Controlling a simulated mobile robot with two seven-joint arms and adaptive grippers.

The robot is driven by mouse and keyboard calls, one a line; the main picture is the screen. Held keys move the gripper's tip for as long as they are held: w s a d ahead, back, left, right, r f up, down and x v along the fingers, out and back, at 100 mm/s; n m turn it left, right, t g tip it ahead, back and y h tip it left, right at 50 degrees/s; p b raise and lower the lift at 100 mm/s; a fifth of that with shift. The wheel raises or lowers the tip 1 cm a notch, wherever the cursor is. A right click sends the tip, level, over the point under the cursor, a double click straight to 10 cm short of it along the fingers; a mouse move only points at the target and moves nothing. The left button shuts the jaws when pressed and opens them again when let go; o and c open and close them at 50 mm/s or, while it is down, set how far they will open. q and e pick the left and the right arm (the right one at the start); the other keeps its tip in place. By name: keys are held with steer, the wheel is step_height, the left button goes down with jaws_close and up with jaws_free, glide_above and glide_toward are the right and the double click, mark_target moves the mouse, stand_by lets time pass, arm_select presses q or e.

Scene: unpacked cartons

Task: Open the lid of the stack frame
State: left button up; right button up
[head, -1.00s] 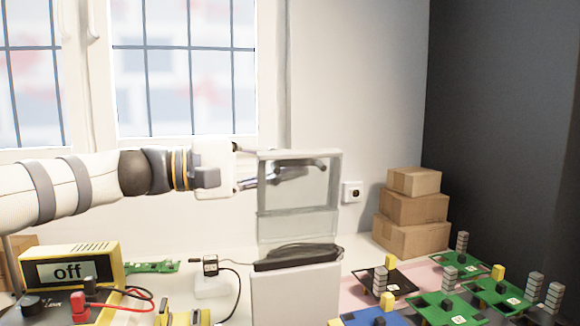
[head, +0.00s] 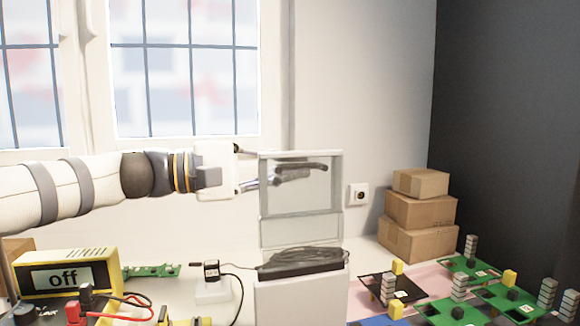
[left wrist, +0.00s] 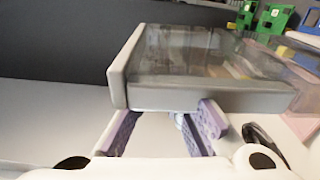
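The stack frame's clear lid (head: 300,213), with a pale grey rim, stands about upright behind a white box-like body (head: 300,302). My left gripper (head: 290,170) reaches in from the left at the lid's upper part. One dark finger shows through the clear panel. In the left wrist view the lid (left wrist: 200,98) crosses just above and beyond my two purple fingers (left wrist: 162,130). The fingers are apart with nothing clearly between them. The panel hides part of the fingers, and I cannot tell whether they touch it. My right gripper is not in view.
A black cable bundle (head: 302,262) lies in front of the lid. A yellow meter reading "off" (head: 65,274) is at the left. Green boards (head: 510,300) with posts fill the right front. Cartons (head: 418,212) are stacked at the back right, near a wall socket (head: 358,195).

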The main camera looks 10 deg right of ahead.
arm_select(q)
steer(key=shift+o, duration=1.2)
steer(key=shift+f, duration=0.1)
steer(key=shift+a, duration=0.1)
steer(key=a, duration=1.2)
steer(key=shift+s, duration=0.2)
steer(key=shift+f, duration=0.1)
